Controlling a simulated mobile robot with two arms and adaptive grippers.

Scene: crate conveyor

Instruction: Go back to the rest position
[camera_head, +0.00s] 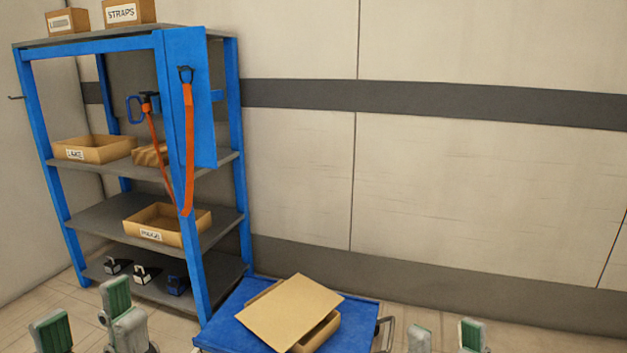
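My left gripper (84,312) shows at the bottom left, with its two green-padded fingers apart and nothing between them. My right gripper (446,332) shows only by its fingertips at the bottom edge, right of the cart. Its fingers are also apart, with nothing visible between them. Both grippers are clear of the cart and its box in the picture. The rest of both arms is out of view.
A blue cart (232,330) at bottom centre carries a cardboard box (322,335) with a tilted flat board (288,312) over it. A blue shelf rack (196,270) with boxes stands behind left. An orange strap (188,150) hangs from it. The wall at right is bare.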

